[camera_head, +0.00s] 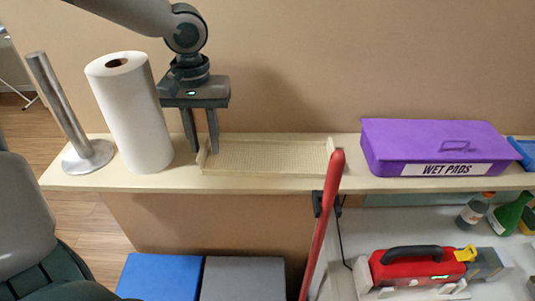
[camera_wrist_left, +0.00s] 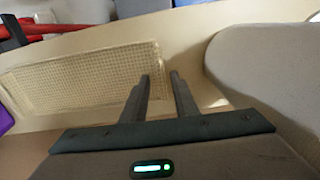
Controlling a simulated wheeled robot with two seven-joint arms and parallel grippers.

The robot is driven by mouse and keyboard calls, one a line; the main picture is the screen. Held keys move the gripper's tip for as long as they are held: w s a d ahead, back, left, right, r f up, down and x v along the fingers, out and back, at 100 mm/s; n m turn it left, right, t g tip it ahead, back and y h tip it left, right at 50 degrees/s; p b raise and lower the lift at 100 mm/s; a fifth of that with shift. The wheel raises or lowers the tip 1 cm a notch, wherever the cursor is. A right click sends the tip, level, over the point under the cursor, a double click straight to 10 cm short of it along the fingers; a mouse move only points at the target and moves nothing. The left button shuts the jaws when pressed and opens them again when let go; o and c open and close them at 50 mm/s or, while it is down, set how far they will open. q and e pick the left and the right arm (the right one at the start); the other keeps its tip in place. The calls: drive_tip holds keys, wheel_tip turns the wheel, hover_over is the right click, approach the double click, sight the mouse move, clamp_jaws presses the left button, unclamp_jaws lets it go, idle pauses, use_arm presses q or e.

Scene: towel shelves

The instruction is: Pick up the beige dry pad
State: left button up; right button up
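A shallow beige tray (camera_head: 270,157) lies on the wooden shelf, and it also shows in the left wrist view (camera_wrist_left: 75,80). A beige woven surface covers its inside; I cannot tell whether this is the dry pad or the tray's own floor. My left gripper (camera_head: 203,151) points down at the tray's left end, with its fingers apart and nothing seen between them. In the left wrist view the fingertips (camera_wrist_left: 160,75) are at the tray's near end, beside the white roll. My right gripper is not in view.
A white paper roll (camera_head: 133,115) and a metal stand (camera_head: 75,120) are left of the gripper. A purple box labelled "WET PADS" (camera_head: 435,147) sits at right. A red pole (camera_head: 322,225) rises before the tray's right end. Blue (camera_head: 160,277) and grey (camera_head: 243,279) blocks are below.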

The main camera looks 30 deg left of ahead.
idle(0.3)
use_arm(q)
drive_tip(key=shift+c, duration=0.7)
clamp_jaws()
drive_tip(key=shift+r, duration=0.1)
wheel_tip(320, 180, up, 18)
drive_tip(key=b, duration=0.2)
drive_tip(key=shift+b, duration=0.4)
